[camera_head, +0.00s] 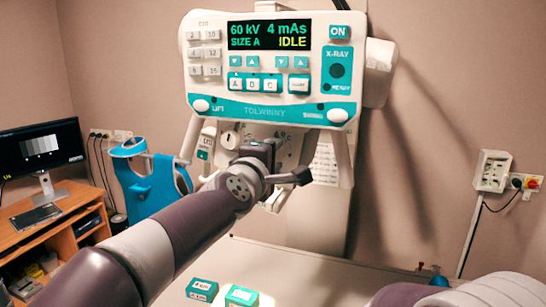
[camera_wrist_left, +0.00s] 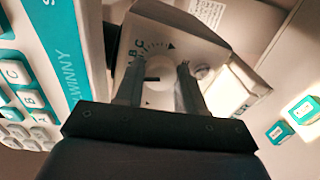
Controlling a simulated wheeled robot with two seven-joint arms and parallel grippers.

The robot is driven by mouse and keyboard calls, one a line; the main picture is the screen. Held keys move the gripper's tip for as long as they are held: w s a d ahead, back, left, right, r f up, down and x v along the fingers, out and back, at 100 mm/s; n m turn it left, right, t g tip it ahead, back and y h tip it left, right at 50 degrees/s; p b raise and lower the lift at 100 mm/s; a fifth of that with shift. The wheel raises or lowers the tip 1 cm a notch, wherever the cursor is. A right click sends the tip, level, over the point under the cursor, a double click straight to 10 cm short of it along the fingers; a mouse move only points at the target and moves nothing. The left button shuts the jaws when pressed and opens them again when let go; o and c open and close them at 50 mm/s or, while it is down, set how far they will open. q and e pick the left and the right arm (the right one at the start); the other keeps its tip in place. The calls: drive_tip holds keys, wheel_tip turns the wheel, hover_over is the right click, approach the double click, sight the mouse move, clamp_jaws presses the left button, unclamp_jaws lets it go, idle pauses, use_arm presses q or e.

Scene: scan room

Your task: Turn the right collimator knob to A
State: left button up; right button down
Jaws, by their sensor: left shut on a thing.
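The right collimator knob (camera_wrist_left: 162,68) is a round pale knob with a dark pointer line, on the collimator's light panel (camera_wrist_left: 185,42). The letters A, B and C are printed beside it. In the wrist view the pointer lies towards the picture's left, near the A end; I cannot tell its exact setting. My left gripper (camera_wrist_left: 158,80) has one finger on each side of the knob and is shut on it. In the head view my left gripper (camera_head: 262,150) hides this knob. My right gripper is not in view.
The control console (camera_head: 270,110) above reads 60 kV, 4 mAs, SIZE A, IDLE. Another collimator knob (camera_head: 230,138) is left of my gripper. Two teal-and-white boxes (camera_head: 202,290) (camera_head: 241,296) lie on the pale table (camera_head: 300,275) below. A desk with a monitor (camera_head: 40,148) stands left.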

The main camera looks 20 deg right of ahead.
use_arm(q)
drive_tip(key=o, duration=1)
drive_tip(key=shift+o, duration=0.2)
drive_tip(key=shift+a, duration=0.1)
drive_tip(key=b+v, duration=0.2)
drive_tip(key=v, duration=1)
drive_tip(key=shift+s, duration=0.25)
drive_tip(key=shift+a, duration=0.1)
